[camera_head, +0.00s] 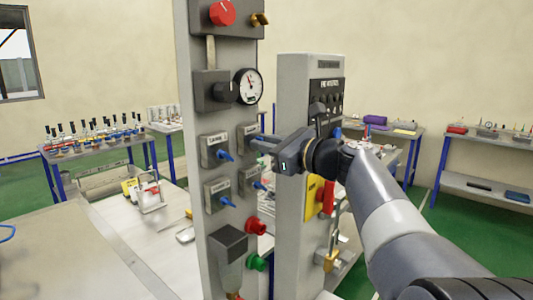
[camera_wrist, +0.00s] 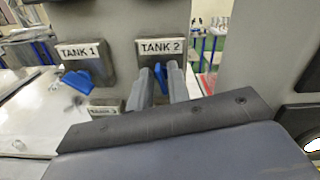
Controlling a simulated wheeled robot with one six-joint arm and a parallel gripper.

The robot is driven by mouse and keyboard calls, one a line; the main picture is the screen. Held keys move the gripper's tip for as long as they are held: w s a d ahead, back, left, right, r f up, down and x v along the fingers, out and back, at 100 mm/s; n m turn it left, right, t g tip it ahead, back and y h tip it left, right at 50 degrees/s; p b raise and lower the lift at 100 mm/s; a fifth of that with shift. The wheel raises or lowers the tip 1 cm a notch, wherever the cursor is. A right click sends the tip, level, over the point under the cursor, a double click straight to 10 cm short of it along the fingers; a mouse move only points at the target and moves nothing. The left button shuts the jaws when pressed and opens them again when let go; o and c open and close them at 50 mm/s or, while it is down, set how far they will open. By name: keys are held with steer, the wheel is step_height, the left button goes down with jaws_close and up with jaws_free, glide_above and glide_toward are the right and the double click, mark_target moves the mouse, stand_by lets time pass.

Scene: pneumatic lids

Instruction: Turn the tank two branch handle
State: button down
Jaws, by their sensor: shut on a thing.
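The grey valve box labelled TANK 2 (camera_wrist: 166,50) is on the panel, right of the TANK 1 box (camera_wrist: 83,52), in the wrist view. My gripper (camera_wrist: 162,74) has its two grey fingers either side of the blue TANK 2 handle (camera_wrist: 160,72) and is shut on it. The fingers hide most of the handle, so its angle is unclear. The blue TANK 1 handle (camera_wrist: 77,82) is tilted and free of my gripper. In the head view my gripper (camera_head: 262,143) reaches the upper-right valve box (camera_head: 246,134) from the right.
A pressure gauge (camera_head: 248,87) sits above the valves. Lower blue handles (camera_head: 227,200), a red knob (camera_head: 256,226) and a green knob (camera_head: 257,262) lie below. A second panel (camera_head: 292,215) with a yellow-red switch (camera_head: 327,198) stands close beside my arm. Tables line the back.

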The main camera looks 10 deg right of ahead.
steer(key=n+b, duration=0.1)
steer(key=n, duration=0.1)
steer(key=n+b, duration=0.1)
steer(key=n, duration=0.1)
steer(key=n+b, duration=0.2)
steer(key=shift+s+a+f, duration=0.1)
steer(key=shift+a+f, duration=0.05)
steer(key=shift+f, duration=0.1)
steer(key=shift+r, duration=0.1)
stand_by(0.4)
steer(key=c, duration=1.6)
jaws_free()
steer(key=shift+s, duration=0.1)
steer(key=b+v, duration=0.2)
steer(key=v, duration=0.8)
steer(key=shift+s+d, duration=0.25)
